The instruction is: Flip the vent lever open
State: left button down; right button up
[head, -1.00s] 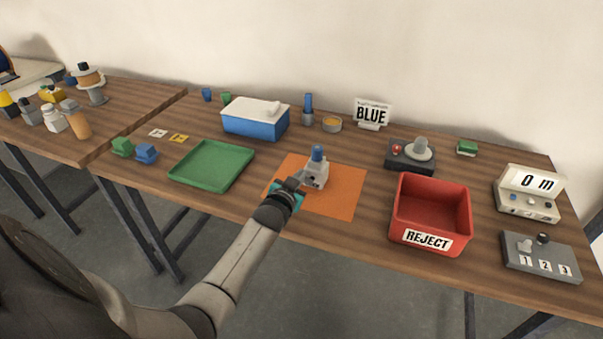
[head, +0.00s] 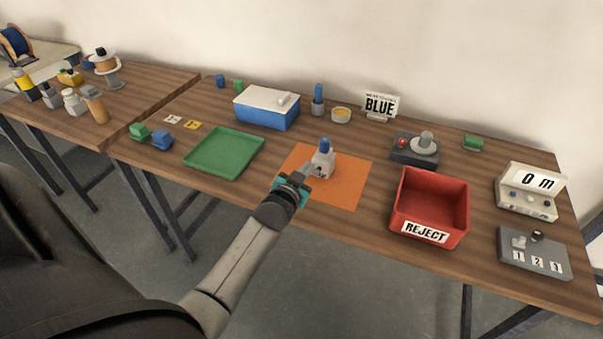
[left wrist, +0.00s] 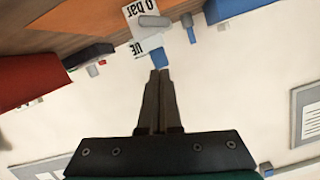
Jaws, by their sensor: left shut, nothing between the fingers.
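A small pale grey device (head: 322,164) with a blue top (head: 325,145) stands upright on the orange mat (head: 344,192). In the left wrist view it appears upside down, with a "0 bar" label (left wrist: 136,10), a pale rounded part (left wrist: 153,22) and the blue top (left wrist: 160,60). I cannot tell for sure which part is the vent lever. My left gripper (head: 312,168) is shut and empty, at the device's front left side. In the left wrist view its fingertips (left wrist: 160,73) point toward the blue top; contact cannot be told. My right gripper is not in view.
A green tray (head: 258,143) lies left of the mat, and a blue box with a white lid (head: 262,100) stands behind it. A red REJECT bin (head: 428,232) stands to the right. Control boxes (head: 535,257) sit at the right end. The mat's right part is bare.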

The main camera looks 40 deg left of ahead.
pick_arm(q)
jog(key=shift+v, duration=2.1)
jog(key=shift+d, duration=0.1)
